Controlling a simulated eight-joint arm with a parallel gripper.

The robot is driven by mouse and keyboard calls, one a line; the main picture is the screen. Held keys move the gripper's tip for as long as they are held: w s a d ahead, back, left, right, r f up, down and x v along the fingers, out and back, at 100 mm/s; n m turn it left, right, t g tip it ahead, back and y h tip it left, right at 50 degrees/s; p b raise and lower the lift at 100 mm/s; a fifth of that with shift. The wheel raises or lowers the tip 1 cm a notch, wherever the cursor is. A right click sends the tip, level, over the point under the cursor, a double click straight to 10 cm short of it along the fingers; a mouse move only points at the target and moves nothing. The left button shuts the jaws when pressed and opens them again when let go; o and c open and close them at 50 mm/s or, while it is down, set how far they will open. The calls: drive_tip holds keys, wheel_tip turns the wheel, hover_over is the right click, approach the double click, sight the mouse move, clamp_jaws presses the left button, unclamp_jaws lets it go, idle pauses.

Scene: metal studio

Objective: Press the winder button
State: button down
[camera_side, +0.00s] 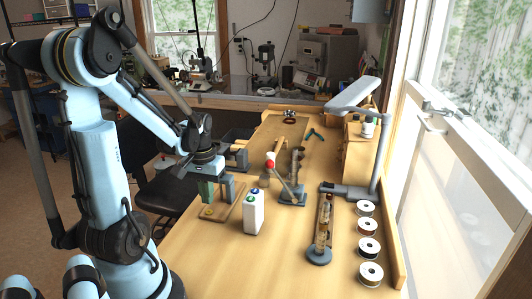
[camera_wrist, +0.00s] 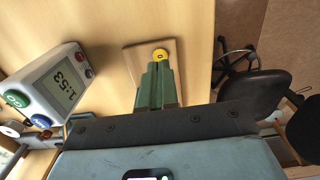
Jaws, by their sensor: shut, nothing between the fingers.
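A round yellow button (camera_wrist: 160,55) with a dark mark at its centre sits on a light wooden board (camera_wrist: 133,61); in the side view the button (camera_side: 207,211) is at the board's near-left end. My gripper (camera_side: 207,202) has green fingers, closed together with nothing between them. It points down above the button in the side view, seemingly a little apart from it. In the wrist view my gripper (camera_wrist: 160,66) ends beside the button and covers part of the board. I cannot tell whether the tips touch the button. No label names it as the winder's.
A white timer box (camera_wrist: 62,88) reading 1:53, with green, blue and red buttons, stands right of the board in the side view. Clear bench lies in front.

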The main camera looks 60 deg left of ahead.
sight(209, 212)
drive_tip(key=shift+r, duration=2.25)
drive_tip(key=w+d+r+m+t, duration=0.2)
drive_tip(key=w+d+m+t, duration=0.1)
drive_tip(key=d, duration=0.7)
drive_tip(key=w+d+r+m+t, duration=0.2)
drive_tip(key=w+d+m+t, duration=0.2)
drive_tip(key=d, duration=0.7)
drive_tip(key=shift+w+r+m, duration=0.35)
drive_tip(key=shift+w+m, duration=0.15)
drive_tip(key=shift+m, duration=0.5)
